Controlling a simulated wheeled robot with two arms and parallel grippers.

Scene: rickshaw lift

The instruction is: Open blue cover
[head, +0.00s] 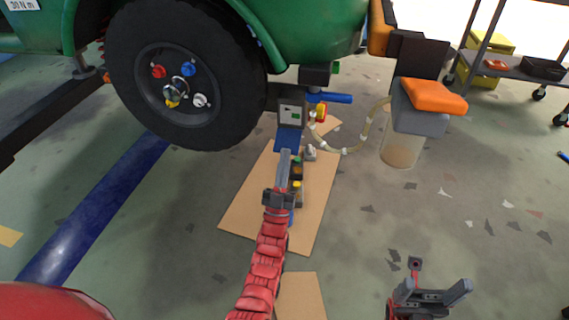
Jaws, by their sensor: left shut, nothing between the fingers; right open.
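A blue flap (288,137), which looks like the blue cover, slopes down from the lower edge of a grey box (292,108) under the green vehicle. The box's front shows a pale panel with a green mark. My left gripper (284,154) reaches up from below with its fingers together and nothing between them. Its tips are at the lower edge of the flap in the picture; I cannot tell whether they touch it. My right gripper (441,275) is open and empty at the lower right, well away from the box.
A blue handle (331,97) and a red-yellow knob (321,112) sit right of the box. A hose (345,150) runs to a clear container (402,150) near an orange-topped box (434,96). A black wheel (185,75) stands left. Small parts lie over cardboard (245,205). The right floor is mostly open.

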